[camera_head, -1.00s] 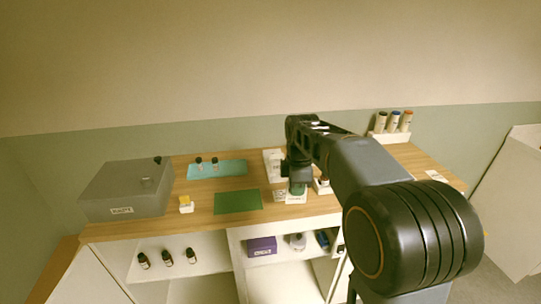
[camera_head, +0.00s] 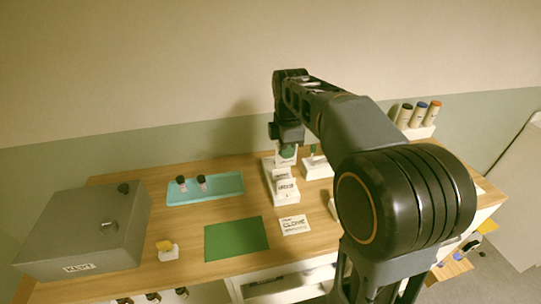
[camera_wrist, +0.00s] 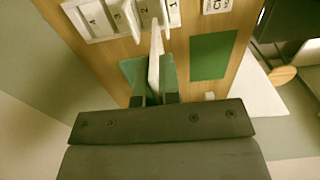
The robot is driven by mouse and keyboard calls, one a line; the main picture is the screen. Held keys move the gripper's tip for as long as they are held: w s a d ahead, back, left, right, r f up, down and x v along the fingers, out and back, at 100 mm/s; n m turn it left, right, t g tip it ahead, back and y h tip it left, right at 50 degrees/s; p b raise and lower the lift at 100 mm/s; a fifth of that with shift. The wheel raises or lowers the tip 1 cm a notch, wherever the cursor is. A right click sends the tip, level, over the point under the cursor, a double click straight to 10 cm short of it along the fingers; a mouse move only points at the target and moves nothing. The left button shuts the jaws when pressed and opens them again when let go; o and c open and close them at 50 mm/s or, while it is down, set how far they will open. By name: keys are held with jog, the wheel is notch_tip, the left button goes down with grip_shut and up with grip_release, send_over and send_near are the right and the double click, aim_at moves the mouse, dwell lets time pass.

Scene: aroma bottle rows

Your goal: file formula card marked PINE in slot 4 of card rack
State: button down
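My gripper (camera_wrist: 153,92) is shut on a white formula card (camera_wrist: 154,62), seen edge-on between its green fingers in the wrist view. The marking on the held card is not readable. In the head view my gripper (camera_head: 286,150) is above the far end of the white card rack (camera_head: 268,180). In the wrist view the rack (camera_wrist: 100,22) shows slot numbers 4, 3, 2 and 1, from left to right. Cards stand in the rack near the labels 3 and 2. The held card appears apart from the rack, though its top edge overlaps it in view.
A card marked CLOVE (camera_head: 293,225) lies on the table right of the green mat (camera_head: 236,238). A white holder with capped bottles (camera_head: 418,120) stands back right.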

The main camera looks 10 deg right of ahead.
jog(key=w+f+p, duration=0.1)
jog(key=w+f, duration=0.2)
jog(key=w, duration=0.1)
jog(key=w+f+p, duration=0.1)
jog(key=w+f, duration=0.1)
jog(key=w, duration=0.3)
jog(key=w+f+p, duration=0.2)
jog(key=w+f, duration=0.1)
jog(key=w, duration=0.1)
jog(key=shift+w+f, duration=0.15)
jog(key=shift+f, duration=0.15)
jog(key=shift+w+f, duration=0.5)
jog(key=shift+f, duration=0.2)
jog(key=shift+f+p, duration=0.4)
jog(key=shift+f, duration=1.1)
jog(key=shift+f, duration=0.1)
jog(key=c, duration=1.3)
grip_release()
